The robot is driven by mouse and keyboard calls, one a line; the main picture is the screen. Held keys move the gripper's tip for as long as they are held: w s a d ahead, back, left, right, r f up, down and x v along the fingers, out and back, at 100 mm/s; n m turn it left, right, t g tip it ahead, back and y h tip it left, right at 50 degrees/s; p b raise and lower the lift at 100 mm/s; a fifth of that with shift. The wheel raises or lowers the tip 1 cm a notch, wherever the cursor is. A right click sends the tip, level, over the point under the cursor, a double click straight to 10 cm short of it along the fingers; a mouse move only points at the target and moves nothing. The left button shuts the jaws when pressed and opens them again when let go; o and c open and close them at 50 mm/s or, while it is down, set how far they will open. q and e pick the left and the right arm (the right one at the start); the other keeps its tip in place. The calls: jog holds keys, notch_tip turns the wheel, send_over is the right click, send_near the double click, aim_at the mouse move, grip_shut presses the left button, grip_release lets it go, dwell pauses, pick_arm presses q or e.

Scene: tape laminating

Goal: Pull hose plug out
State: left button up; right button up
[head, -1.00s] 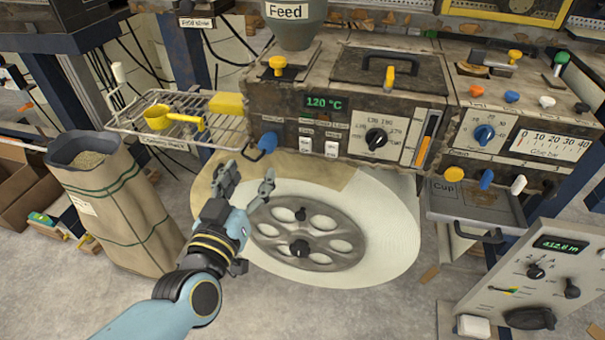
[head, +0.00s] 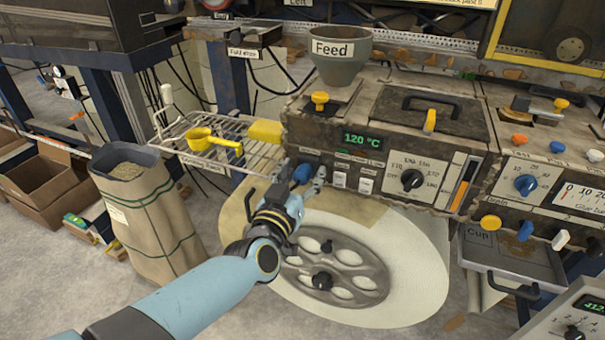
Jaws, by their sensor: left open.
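A blue rounded plug (head: 302,173) sits low on the left front of the glue machine (head: 348,137); it is the only part there that looks like the hose plug. My left gripper (head: 300,175) is at the plug, open, with one finger on each side of it. I cannot tell whether the fingers touch it. The wrist hides the area just below the plug. No hose is clearly visible at it. My right gripper is out of the picture.
A wire rack (head: 222,150) with a yellow scoop (head: 213,140) and a yellow block (head: 265,131) juts out left of the plug. White switches (head: 340,180) are close on its right. A granule sack (head: 150,220) stands at left.

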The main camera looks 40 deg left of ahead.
pick_arm(q)
jog(key=shift+c, duration=0.4)
jog(key=c, duration=0.5)
grip_shut()
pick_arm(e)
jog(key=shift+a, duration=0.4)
pick_arm(q)
jog(key=shift+p+v, duration=0.6)
jog(key=shift+v, duration=0.65)
jog(key=shift+w+f, duration=0.1)
jog(key=o, duration=0.6)
grip_release()
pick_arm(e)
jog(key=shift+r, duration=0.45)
